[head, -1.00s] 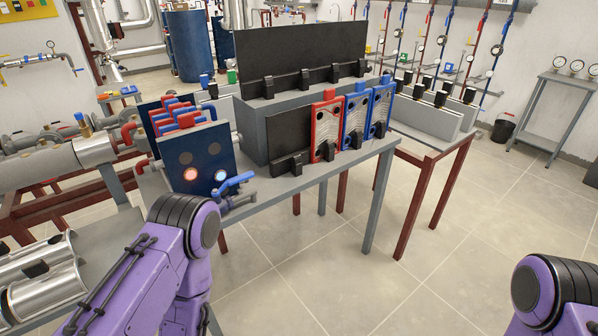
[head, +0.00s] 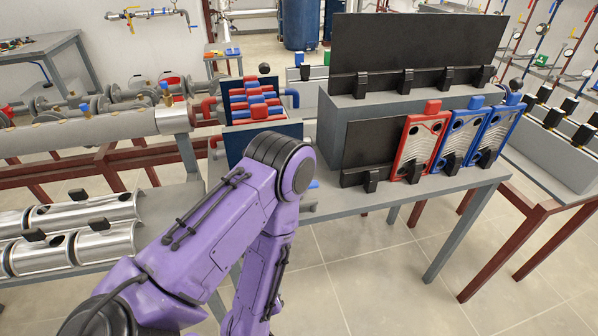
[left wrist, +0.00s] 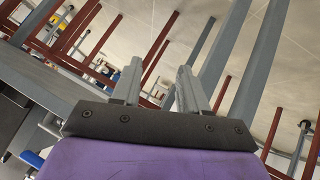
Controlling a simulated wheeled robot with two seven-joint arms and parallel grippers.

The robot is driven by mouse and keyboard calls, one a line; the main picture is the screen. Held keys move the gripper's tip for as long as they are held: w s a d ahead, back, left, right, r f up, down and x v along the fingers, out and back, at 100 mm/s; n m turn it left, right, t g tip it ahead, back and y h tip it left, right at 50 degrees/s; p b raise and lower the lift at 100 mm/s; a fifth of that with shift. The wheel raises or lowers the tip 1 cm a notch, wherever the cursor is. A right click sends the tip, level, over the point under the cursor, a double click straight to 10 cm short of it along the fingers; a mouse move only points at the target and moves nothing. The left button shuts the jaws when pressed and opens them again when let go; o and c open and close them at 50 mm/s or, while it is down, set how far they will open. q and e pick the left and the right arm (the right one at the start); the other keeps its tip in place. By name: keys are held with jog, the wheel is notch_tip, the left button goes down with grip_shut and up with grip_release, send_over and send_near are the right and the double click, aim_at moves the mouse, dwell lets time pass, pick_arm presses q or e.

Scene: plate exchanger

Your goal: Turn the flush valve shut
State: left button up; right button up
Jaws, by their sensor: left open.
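The plate exchanger (head: 237,142) stands on the grey bench in the head view, with a dark blue front plate and red and blue plates behind. The flush valve is almost wholly hidden behind my left arm; only a bit of blue (head: 313,184), probably its handle, shows at the arm's right edge. I cannot tell its angle. My left gripper (left wrist: 158,75) shows in the left wrist view with its two fingers apart and nothing between them. It is out of sight in the head view. A blue part (left wrist: 30,158) at the lower left there is unclear. My right gripper is not in view.
On the bench (head: 405,191) stand a black panel (head: 372,146), a red plate (head: 418,142) and blue plates (head: 461,138). Metal half-shells (head: 85,212) lie at left. Bench legs (left wrist: 255,65) fill the left wrist view. Floor at right front is clear.

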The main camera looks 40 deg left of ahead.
pick_arm(q)
jog(key=w+r+n+t+y+p, duration=0.1)
jog(key=w+r+n+t, duration=0.25)
jog(key=r, duration=0.45)
jog(key=w+d+r+n+t+y+p, duration=0.1)
jog(key=w+r+n+t+y+p, duration=0.1)
jog(key=w+r+n, duration=0.4)
jog(key=w+r+n+t+y+p, duration=0.1)
jog(key=w+r+n+t, duration=0.15)
jog(key=r, duration=0.65)
jog(key=p+x, duration=0.3)
jog(key=x, duration=0.7)
jog(key=shift+f, duration=0.4)
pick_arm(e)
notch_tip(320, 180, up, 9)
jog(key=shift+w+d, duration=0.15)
pick_arm(q)
jog(key=shift+w, duration=0.1)
jog(key=shift+c, duration=0.3)
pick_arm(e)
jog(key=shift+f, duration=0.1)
pick_arm(q)
jog(key=shift+d, duration=0.1)
grip_shut()
